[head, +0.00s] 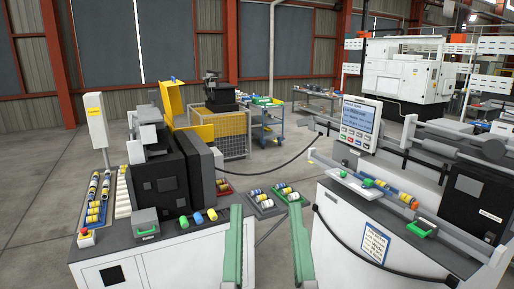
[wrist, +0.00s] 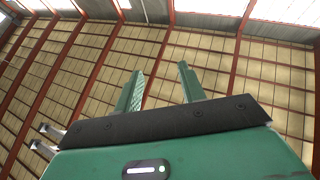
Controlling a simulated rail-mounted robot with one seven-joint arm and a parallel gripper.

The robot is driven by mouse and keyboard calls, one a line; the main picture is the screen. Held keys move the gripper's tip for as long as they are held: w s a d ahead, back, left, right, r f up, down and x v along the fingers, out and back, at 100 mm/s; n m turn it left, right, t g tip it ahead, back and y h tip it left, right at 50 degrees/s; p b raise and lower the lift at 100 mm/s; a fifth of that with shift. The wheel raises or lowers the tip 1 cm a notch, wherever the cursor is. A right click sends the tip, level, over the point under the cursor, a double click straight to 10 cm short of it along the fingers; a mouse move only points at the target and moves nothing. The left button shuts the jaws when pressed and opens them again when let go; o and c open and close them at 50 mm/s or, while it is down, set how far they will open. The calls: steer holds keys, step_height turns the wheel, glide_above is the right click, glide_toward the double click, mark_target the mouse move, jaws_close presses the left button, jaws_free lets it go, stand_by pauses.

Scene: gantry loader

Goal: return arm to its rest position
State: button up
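My gripper (head: 265,207) shows at the bottom centre of the head view as two green fingers pointing up, set well apart. In the wrist view the two green fingers (wrist: 160,69) are also apart with nothing between them. Behind them are only the roof or wall panels and red beams. The fingers touch nothing that I can see. The rest of my arm is out of the head view.
A machine on a white cabinet (head: 184,254) stands at left, with coloured cylinders on top. Another white bench (head: 340,235) with a control screen (head: 359,122) stands at right. Trays of cylinders (head: 263,206) lie between them. A blue cart (head: 268,130) stands behind.

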steer(key=shift+m+t, duration=0.3)
steer(key=shift+t, duration=0.4)
steer(key=s+r, duration=0.1)
steer(key=s, duration=0.1)
steer(key=s+a+r, duration=0.1)
steer(key=s, duration=0.1)
steer(key=shift+a+r, duration=0.2)
